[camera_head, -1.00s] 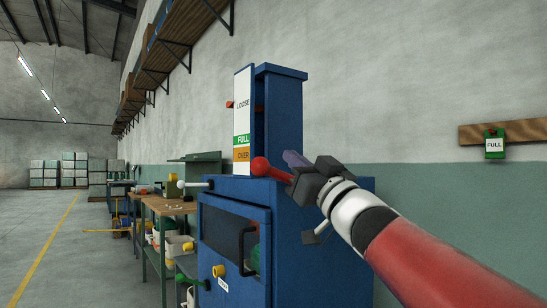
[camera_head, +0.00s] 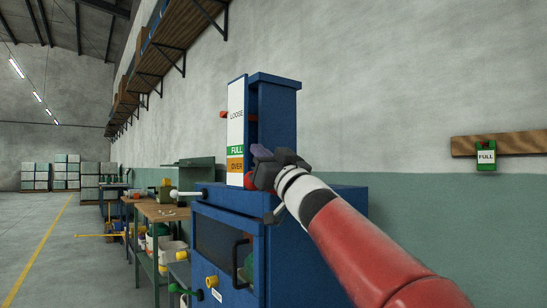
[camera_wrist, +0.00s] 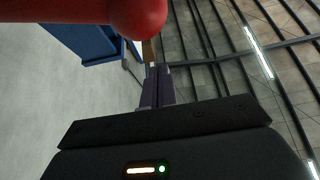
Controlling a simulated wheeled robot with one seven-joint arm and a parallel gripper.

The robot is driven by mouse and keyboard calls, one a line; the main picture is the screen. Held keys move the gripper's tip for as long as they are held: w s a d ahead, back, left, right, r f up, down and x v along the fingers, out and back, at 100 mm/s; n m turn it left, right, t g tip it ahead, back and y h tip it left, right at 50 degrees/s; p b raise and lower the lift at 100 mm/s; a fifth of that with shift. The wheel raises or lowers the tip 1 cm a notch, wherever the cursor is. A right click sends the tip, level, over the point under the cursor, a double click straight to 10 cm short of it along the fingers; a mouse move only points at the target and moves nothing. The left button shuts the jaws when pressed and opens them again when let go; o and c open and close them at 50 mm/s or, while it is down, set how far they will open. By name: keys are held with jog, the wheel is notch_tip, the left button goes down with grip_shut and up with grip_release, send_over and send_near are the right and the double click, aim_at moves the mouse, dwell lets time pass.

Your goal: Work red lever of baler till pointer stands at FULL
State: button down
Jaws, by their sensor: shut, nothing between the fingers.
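The baler (camera_head: 232,210) is a blue cabinet with an upright housing on top. Its white scale (camera_head: 236,98) reads LOOSE at the top, then green FULL (camera_head: 235,150), then orange OVER. The red pointer (camera_head: 223,114) stands at LOOSE, above the FULL band. The lever's red knob (camera_head: 247,180) is mostly hidden behind my gripper in the head view. The wrist view shows the red knob and bar (camera_wrist: 138,14) large, just past my fingertips. My gripper (camera_head: 260,150) is shut and empty, close by the knob; I cannot tell whether they touch.
A white-knobbed handle (camera_head: 174,193) sticks out at the baler's left. A workbench (camera_head: 150,212) with tools and bins stands beyond it. A green FULL tag (camera_head: 486,156) hangs on a wooden wall board (camera_head: 520,140). The aisle at left is clear.

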jog(key=shift+w+f+b, duration=0.2)
jog(key=shift+f+b, duration=0.2)
jog(key=shift+f, duration=1.45)
